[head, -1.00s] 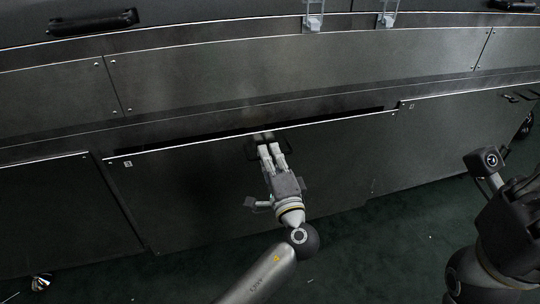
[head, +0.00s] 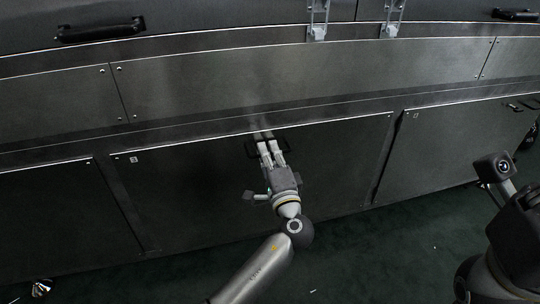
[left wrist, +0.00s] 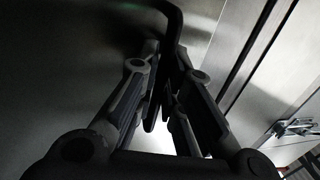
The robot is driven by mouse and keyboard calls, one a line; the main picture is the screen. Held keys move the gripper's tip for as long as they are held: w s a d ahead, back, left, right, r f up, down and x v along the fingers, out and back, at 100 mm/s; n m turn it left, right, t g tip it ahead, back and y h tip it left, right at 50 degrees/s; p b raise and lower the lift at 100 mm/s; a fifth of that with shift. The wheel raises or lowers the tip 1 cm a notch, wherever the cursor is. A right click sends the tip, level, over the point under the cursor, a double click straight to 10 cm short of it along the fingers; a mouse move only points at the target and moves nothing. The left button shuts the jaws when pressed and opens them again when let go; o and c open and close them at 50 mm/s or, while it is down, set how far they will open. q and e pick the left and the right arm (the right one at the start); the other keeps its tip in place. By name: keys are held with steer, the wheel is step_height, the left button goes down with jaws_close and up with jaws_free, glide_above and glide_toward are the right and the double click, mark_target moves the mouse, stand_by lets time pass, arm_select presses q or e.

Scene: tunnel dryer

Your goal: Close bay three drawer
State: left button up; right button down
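The bay three drawer (head: 190,190) is the wide dark front panel with a small "3" label at its upper left, in the head view. Its top edge lies along the frame above, with no open gap that I can make out. My left gripper (head: 263,137) is at the dark handle (head: 285,143) near the panel's top middle. In the left wrist view the handle bar (left wrist: 174,20) runs down between the close-set fingers (left wrist: 168,75), which look shut on it. The contact itself is dark. My right gripper is out of view; part of my right arm shows at the right.
Neighbouring panels stand left (head: 50,215) and right (head: 445,150) of this drawer. A fixed panel strip (head: 300,75) runs above, with metal latches (head: 318,20) and a dark handle (head: 100,30) higher up. Dark green floor (head: 390,245) lies open in front.

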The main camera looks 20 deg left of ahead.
arm_select(q)
steer(key=shift+o, duration=0.2)
steer(key=shift+s+d+f, duration=0.15)
steer(key=shift+s+d, duration=0.05)
steer(key=shift+d, duration=0.05)
steer(key=v, duration=1.1)
steer(key=shift+s, duration=0.15)
steer(key=shift+d, duration=0.1)
